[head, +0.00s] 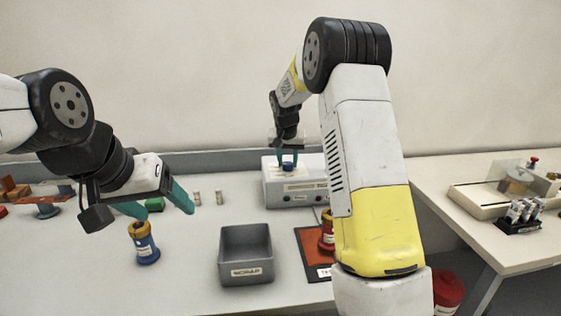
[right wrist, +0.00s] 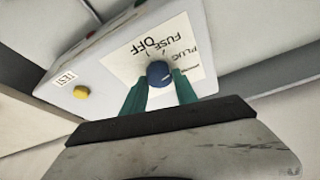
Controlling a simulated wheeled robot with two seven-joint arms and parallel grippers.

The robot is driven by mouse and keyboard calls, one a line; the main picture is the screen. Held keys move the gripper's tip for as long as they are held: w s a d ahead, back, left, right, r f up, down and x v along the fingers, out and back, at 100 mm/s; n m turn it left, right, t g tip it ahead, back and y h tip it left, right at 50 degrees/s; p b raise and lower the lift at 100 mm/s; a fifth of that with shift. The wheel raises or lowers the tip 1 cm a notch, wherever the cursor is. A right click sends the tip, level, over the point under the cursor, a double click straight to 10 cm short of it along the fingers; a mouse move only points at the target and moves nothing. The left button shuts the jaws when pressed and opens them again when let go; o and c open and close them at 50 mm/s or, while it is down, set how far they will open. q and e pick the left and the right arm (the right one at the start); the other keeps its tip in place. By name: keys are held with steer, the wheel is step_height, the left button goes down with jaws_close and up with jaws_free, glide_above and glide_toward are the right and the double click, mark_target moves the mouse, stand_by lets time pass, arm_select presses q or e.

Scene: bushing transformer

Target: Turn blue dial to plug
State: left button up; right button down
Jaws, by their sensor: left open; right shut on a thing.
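The blue dial (right wrist: 158,73) sits on a white label panel printed FUSE, OFF and PLUG in the right wrist view. The panel is on top of a white tester box (head: 290,195) at the back of the table. My right gripper (head: 287,164) reaches down from above, and its teal fingers are shut on the dial, one on each side. In the head view the dial (head: 287,166) shows between the fingertips. I cannot tell which mark the dial points to. My left gripper (head: 166,211) is open and empty above the left part of the table.
A blue and yellow bushing (head: 147,247) stands below my left gripper. A grey SCRAP bin (head: 246,247) is at the middle front. A red bushing (head: 326,230) stands on an orange mat, partly behind my right arm. Two small cylinders (head: 219,197) stand behind the bin.

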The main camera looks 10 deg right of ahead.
stand_by(0.3)
steer(key=c, duration=0.9)
jaws_free()
steer(key=shift+c, duration=0.2)
steer(key=v, duration=0.7)
steer(key=shift+r, duration=0.4)
steer(key=shift+s+a, duration=0.1)
steer(key=shift+s, duration=0.05)
